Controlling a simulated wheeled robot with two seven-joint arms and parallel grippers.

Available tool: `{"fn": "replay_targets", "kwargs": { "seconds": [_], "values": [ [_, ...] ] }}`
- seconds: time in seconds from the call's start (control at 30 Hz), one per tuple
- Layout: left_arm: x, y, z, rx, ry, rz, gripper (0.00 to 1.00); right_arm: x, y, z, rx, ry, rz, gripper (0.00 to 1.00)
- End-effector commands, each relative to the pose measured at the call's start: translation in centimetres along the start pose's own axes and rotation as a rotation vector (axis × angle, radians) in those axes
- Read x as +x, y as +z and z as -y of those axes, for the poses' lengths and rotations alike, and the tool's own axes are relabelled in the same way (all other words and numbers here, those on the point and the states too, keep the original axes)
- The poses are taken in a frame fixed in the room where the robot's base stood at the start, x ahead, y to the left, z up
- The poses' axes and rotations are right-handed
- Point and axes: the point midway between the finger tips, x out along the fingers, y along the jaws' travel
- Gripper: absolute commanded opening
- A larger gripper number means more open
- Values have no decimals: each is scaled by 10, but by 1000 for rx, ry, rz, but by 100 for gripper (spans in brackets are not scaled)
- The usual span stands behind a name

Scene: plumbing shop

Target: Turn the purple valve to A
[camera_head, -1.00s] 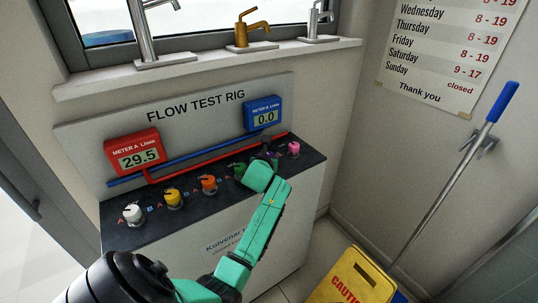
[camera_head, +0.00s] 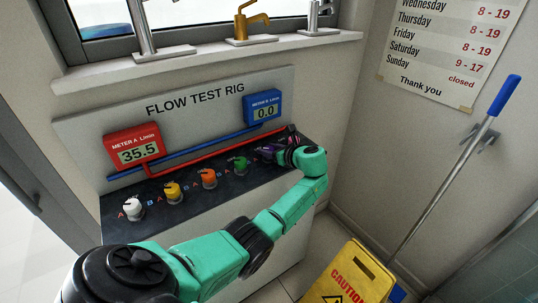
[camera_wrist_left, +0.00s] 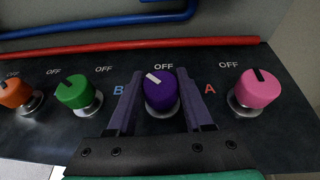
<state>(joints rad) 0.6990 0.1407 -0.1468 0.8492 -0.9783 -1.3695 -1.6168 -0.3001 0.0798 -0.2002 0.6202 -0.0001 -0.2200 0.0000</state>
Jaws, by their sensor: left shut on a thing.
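The purple valve (camera_wrist_left: 160,94) is a round knob in the left wrist view. Its white mark points up and left, close to the OFF label and a little toward the blue B; the red A is on its right. My left gripper (camera_wrist_left: 161,104) has one dark finger on each side of the knob and is shut on it. In the head view the left gripper (camera_head: 268,152) is at the right part of the rig's dark panel and mostly hides the purple valve. My right gripper is not in view.
White (camera_head: 133,209), yellow (camera_head: 173,191), orange (camera_head: 209,178) and green (camera_head: 240,164) valves line the panel to the left. A pink valve (camera_wrist_left: 258,88) stands close on the right. Red meter A (camera_head: 135,150) reads 35.5; blue meter B (camera_head: 264,108) reads 0.0. A yellow caution sign (camera_head: 352,275) stands on the floor.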

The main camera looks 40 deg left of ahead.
Motion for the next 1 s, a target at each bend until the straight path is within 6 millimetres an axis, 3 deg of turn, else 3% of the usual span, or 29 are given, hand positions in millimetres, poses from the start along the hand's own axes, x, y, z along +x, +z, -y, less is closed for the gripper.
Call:
{"fn": "replay_targets", "kwargs": {
  "seconds": [0.03, 0.3, 0.9, 0.93, 1.0],
  "values": [
    [2, -6, 1, -13, 28, -1, 0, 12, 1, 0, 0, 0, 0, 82],
    [2, -4, 0, -63, 149, -2, 0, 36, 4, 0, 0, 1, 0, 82],
    [1, -2, -1, -77, 193, -6, 0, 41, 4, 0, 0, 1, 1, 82],
    [1, -2, -1, -77, 193, -6, 59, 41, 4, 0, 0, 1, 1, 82],
    [1, -2, -1, -77, 192, -6, 81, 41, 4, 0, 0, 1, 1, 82]
  ]
}}
